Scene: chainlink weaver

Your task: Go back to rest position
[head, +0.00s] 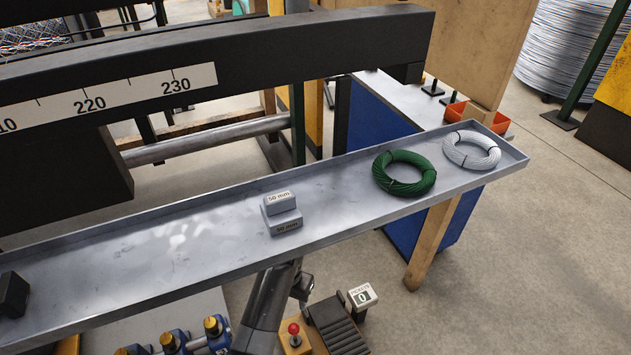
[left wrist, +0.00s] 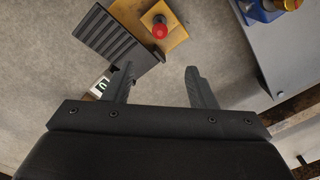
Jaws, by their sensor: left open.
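My left gripper (left wrist: 158,70) is open in the left wrist view, its two dark fingers apart with nothing between them. My right gripper is in neither view.
A long metal tray (head: 180,240) holds two stacked grey blocks (head: 282,212), a green wire coil (head: 404,173) and a white coil (head: 471,150). Below stand a red button (head: 293,328), a ribbed pedal (head: 335,325) and a small counter box (head: 362,296).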

